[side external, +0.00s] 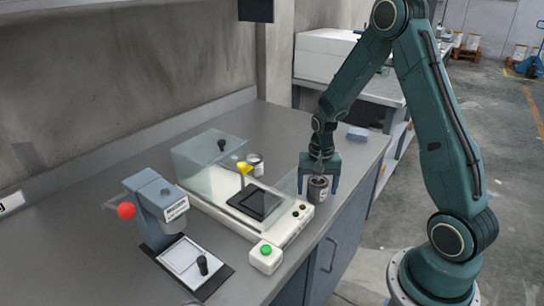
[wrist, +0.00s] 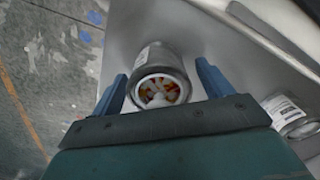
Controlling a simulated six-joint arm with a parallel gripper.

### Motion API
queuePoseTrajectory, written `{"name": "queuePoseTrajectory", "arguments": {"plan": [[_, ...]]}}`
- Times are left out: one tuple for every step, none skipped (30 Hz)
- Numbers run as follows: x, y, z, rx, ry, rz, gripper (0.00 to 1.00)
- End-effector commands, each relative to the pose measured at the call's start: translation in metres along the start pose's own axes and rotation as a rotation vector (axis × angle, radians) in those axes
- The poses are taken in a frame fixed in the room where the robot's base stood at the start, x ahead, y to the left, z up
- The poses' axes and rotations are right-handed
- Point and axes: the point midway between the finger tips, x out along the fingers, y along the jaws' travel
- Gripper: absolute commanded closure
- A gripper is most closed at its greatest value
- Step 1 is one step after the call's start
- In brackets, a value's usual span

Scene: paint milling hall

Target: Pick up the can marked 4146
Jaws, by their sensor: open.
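A dark grey can (side external: 318,191) with a pale label stands upright on the grey bench, near its front edge. In the wrist view the can (wrist: 158,57) shows a pale rim around a white, red and yellow pattern. My gripper (side external: 318,179) is open, pointing down, with one finger on each side of this can. In the wrist view the blue fingers of my gripper (wrist: 162,75) flank it with gaps. A second can (side external: 256,164) with a white label stands behind the clear-walled case; a labelled can (wrist: 287,114) shows at right in the wrist view. I cannot read any can number.
A white device with a clear case (side external: 210,160) stands just left of the can. A grey stand with a red knob (side external: 126,210) and a white box with a green button (side external: 265,257) are further left. A blue block (side external: 358,134) lies behind my gripper.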

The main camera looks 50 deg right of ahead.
Motion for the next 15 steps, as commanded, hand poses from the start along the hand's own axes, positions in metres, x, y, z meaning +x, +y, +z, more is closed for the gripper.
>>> {"name": "queuePoseTrajectory", "arguments": {"plan": [[-0.0001,0.0001,0.0000,0.000,0.000,0.000,0.21],[-0.0001,0.0001,0.0000,0.000,0.000,0.000,0.21],[-0.0001,0.0001,0.0000,0.000,0.000,0.000,0.21],[-0.0001,0.0001,0.0001,0.000,0.000,0.000,0.21],[-0.0002,0.0001,0.0000,0.000,0.000,0.000,0.21],[-0.0002,0.0001,0.0000,0.000,0.000,0.000,0.21],[-0.0002,0.0001,0.0000,0.000,0.000,0.000,0.21],[-0.0002,0.0001,0.0000,0.000,0.000,0.000,0.21],[-0.0003,0.0001,0.0000,0.000,0.000,0.000,0.21],[-0.0003,0.0001,0.0000,0.000,0.000,0.000,0.21],[-0.0003,0.0001,0.0000,0.000,0.000,0.000,0.23],[-0.0003,0.0000,0.0000,0.000,0.000,0.000,0.31],[-0.0003,0.0001,0.0000,0.000,0.000,0.000,0.37],[-0.0003,0.0001,0.0000,0.000,0.000,0.000,0.43],[-0.0003,0.0001,0.0000,0.000,0.000,0.000,0.51]]}}
